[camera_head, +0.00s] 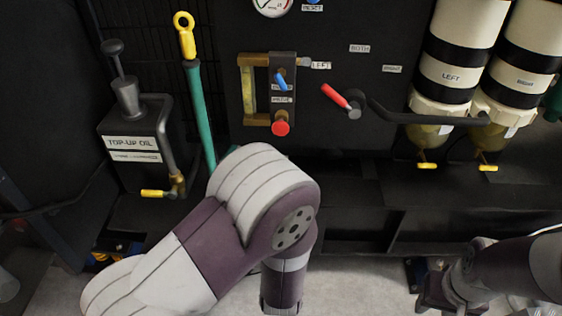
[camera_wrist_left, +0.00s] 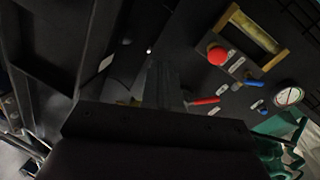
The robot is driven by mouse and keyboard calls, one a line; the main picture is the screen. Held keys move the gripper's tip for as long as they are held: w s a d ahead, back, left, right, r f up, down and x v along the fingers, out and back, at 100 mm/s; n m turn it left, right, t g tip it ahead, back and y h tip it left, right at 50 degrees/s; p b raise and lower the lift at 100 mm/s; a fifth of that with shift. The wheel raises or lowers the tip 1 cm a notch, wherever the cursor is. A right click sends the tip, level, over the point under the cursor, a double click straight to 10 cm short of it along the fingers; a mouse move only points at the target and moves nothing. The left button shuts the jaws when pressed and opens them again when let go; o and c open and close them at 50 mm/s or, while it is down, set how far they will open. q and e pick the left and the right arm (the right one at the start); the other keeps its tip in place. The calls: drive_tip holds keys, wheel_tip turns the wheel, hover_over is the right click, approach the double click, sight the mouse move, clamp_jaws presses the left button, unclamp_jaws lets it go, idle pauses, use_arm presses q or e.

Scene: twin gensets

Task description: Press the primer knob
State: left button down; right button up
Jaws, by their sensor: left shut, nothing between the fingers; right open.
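The red primer knob (camera_head: 281,128) sits at the bottom of a small valve block on the black panel, below a blue lever (camera_head: 281,82). In the left wrist view the red knob (camera_wrist_left: 217,55) is right of and above my left gripper (camera_wrist_left: 165,75), which is dark, shut and empty. A gap shows between its fingers and the knob in that picture. In the head view my left arm bends in front of the lower panel and its gripper is out of sight. My right gripper (camera_head: 435,288) is open, low at the right, well away from the knob.
A red-handled lever (camera_head: 337,96) is right of the knob. A brass-framed sight glass (camera_head: 248,90) adjoins the block. A top-up oil can (camera_head: 133,140) and a green-handled rod (camera_head: 201,115) stand left. Filter canisters (camera_head: 450,55) hang right.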

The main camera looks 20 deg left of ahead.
sight(281, 131)
use_arm(q)
wheel_tip(281, 131, up, 7)
drive_tip(key=a+m+t+y, duration=0.1)
drive_tip(key=m+t+y, duration=0.1)
drive_tip(key=m+t, duration=0.1)
drive_tip(key=shift+a, duration=0.2)
drive_tip(key=shift+y, duration=0.3)
drive_tip(key=b+x, duration=0.3)
drive_tip(key=x, duration=1)
drive_tip(key=shift+w, duration=0.35)
drive_tip(key=shift+w+r, duration=0.1)
drive_tip(key=shift+w, duration=0.1)
